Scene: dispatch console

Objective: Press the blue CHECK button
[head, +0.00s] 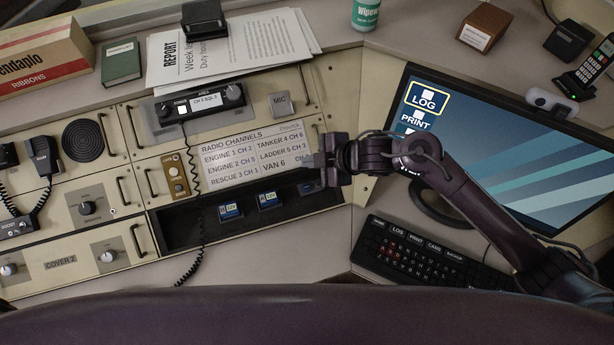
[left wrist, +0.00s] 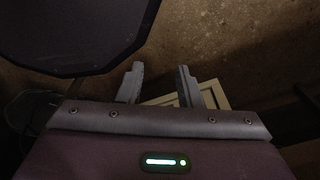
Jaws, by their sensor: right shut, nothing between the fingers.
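A dark recessed strip (head: 185,229) at the bottom of the radio panel holds small blue buttons. One blue button (head: 231,211) is on the left and another blue button (head: 268,200) is to its right; their lettering is too small to read surely. A third blue patch (head: 308,187) farther right, with letters like "CH", is partly covered by my right gripper. My right gripper (head: 312,161) is shut and empty, over the right end of the radio channels card; contact cannot be told. My left gripper (left wrist: 159,76) is open and empty in the left wrist view, outside the head view.
The radio channels card (head: 245,160) is above the strip. A coiled cord (head: 193,256) hangs across the strip's left part. A monitor (head: 500,150) and black keyboard (head: 425,258) are on the right. Papers (head: 270,40) lie on the top ledge.

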